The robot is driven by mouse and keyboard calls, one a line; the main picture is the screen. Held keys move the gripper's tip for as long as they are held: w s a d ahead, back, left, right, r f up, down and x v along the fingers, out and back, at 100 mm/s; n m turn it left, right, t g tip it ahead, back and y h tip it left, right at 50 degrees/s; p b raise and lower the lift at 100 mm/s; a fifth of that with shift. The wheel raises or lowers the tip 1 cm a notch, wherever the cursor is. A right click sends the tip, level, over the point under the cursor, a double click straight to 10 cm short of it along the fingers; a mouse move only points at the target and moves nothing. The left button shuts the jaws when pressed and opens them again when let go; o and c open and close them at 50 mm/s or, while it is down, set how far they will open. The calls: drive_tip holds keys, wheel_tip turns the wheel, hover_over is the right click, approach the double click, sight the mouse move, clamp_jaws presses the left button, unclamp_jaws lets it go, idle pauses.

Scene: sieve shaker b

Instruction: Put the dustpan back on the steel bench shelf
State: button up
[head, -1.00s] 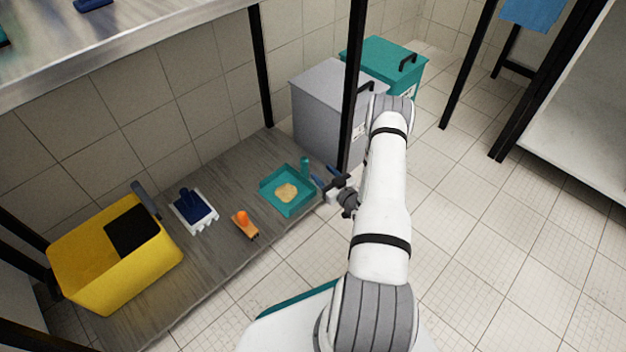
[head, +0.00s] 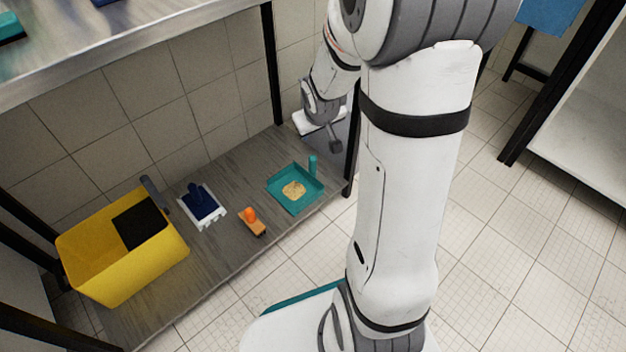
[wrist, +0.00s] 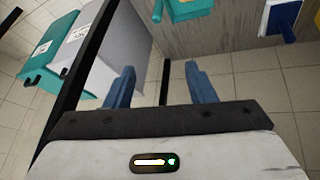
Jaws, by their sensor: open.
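The dustpan (head: 284,200) is a teal square tray with an upright teal handle (head: 312,166) and a beige heap in it. It rests flat on the grey lower shelf (head: 213,262) under the steel-topped bench (head: 140,50), near the right end. In the wrist view only part of the dustpan (wrist: 184,10) shows, at the top edge. My gripper (wrist: 160,72) is open, its two blue fingers apart with nothing between them. In the head view my wrist end is above and behind the dustpan, apart from it, by the right bench leg; its fingers are not clear there.
A yellow bin (head: 125,268), a blue-and-white brush-like tool (head: 203,206) and an orange-knobbed tool (head: 253,222) stand left of the dustpan. A black bench leg (head: 353,160) is close to my arm. Grey (wrist: 117,50) and teal (wrist: 45,50) lidded bins are beside it. Floor in front is clear.

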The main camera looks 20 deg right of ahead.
drive_tip(key=s+a+r+g, duration=0.2)
drive_tip(key=s+a+r, duration=0.1)
drive_tip(key=s, duration=0.7)
drive_tip(key=s+a+r+m+g+y, duration=0.1)
drive_tip(key=s+a+r, duration=0.3)
drive_tip(key=s, duration=0.6)
drive_tip(key=shift+s+a+r+g+y, duration=0.3)
drive_tip(key=shift+s+a+g, duration=0.1)
drive_tip(key=shift+a+g, duration=0.55)
wheel_tip(320, 180, up, 40)
drive_tip(key=t+p, duration=0.2)
drive_tip(key=p, duration=3.5)
drive_tip(key=shift+r, duration=0.1)
